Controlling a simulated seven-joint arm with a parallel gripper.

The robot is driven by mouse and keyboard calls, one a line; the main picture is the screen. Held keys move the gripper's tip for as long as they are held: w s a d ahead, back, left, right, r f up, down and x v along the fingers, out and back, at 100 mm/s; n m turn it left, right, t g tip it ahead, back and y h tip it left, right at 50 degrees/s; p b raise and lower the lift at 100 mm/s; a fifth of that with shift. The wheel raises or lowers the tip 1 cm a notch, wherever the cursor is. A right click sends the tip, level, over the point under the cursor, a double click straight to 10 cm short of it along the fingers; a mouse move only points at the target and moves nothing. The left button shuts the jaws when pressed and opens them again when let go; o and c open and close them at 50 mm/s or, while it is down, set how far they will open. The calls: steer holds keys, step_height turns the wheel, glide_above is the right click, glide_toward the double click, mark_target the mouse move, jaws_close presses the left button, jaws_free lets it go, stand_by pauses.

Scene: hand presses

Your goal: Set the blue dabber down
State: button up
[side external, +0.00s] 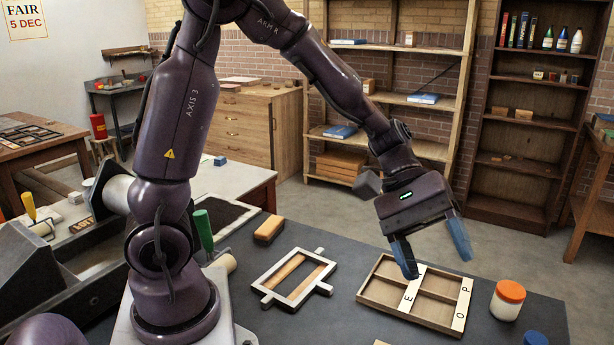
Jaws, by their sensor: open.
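My gripper (436,261) is open, with blue fingers pointing down above the far side of a wooden tray. Nothing shows between the fingers. A blue rounded thing (535,339) sits at the bottom right edge of the view, mostly cut off. It may be the blue dabber, but I cannot tell for sure. It is apart from my gripper, nearer the camera and to the right.
The divided wooden tray (383,309) has white lettered strips. A white jar with an orange lid (508,299) stands right of it. A pale frame (295,277) with wooden bars and a wooden block (268,229) lie left. Dark tabletop (340,262) is bare between frame and tray.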

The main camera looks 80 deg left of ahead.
steer(key=s+a+r+m+t+y, duration=0.5)
steer(key=s+a+r+m+y, duration=0.2)
steer(key=s+a+y, duration=0.3)
steer(key=s+m, duration=0.1)
steer(key=s, duration=0.2)
steer(key=shift+s+a+r+m, duration=0.2)
steer(key=shift+s+a+m, duration=0.1)
steer(key=shift+s, duration=0.1)
